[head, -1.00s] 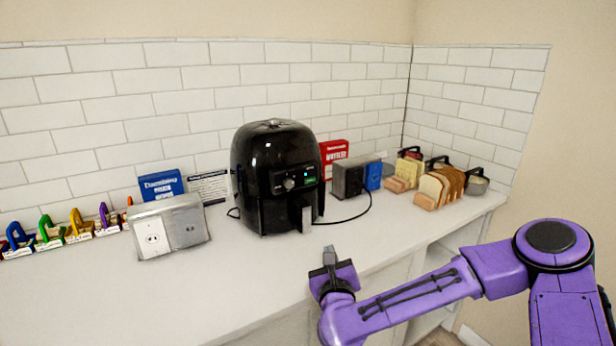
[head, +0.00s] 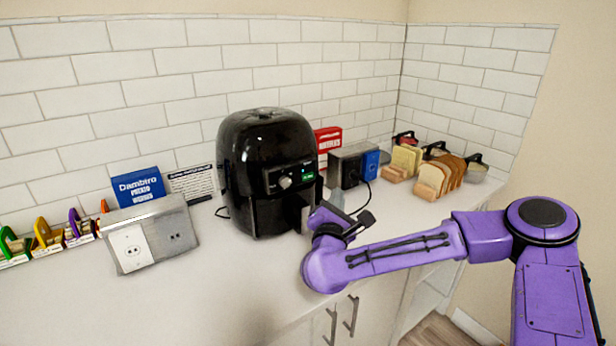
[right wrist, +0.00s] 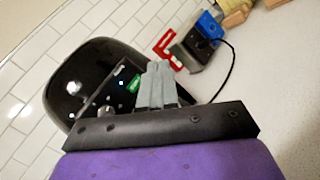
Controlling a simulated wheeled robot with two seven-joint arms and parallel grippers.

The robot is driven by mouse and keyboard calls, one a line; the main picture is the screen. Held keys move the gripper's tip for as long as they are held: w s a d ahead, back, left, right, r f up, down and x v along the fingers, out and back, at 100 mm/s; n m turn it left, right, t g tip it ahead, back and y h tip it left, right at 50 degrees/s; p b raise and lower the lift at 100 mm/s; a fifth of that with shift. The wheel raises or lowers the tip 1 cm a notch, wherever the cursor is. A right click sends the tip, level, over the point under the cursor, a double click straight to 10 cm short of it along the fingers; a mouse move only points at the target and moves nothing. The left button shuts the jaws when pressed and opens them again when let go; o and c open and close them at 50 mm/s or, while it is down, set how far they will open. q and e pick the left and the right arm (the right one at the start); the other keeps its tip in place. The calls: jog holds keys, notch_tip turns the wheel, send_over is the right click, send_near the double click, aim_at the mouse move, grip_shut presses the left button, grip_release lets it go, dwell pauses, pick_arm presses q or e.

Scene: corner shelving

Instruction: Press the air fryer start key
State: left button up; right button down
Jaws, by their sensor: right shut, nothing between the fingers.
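The black air fryer (head: 258,135) stands upright on the white counter, with its front panel (head: 290,177) facing me. The panel has a silver knob (head: 285,182) and a green lit display (head: 307,177). The right wrist view also shows the air fryer (right wrist: 85,70), the green display (right wrist: 135,84) and a small bluish light (right wrist: 121,82). I cannot tell which mark is the start key. My right gripper (head: 337,196) is shut and empty in front of the fryer's right side; its grey fingers (right wrist: 160,78) point toward the panel side. Contact is not visible. My left gripper is out of view.
A metal outlet box (head: 150,235) and a blue box (head: 138,187) stand left of the fryer. Right of it are a red box (head: 328,139), a dark outlet box with a cord (head: 345,167) and bread slices (head: 433,180). The front left counter (head: 220,290) is clear.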

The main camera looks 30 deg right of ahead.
aim_at(313, 184)
jog(key=w, duration=0.8)
jog(key=shift+a+b, duration=0.35)
jog(key=shift+w, duration=0.1)
dwell(1.4)
jog(key=shift+w+b, duration=0.45)
jog(key=shift+b, duration=0.2)
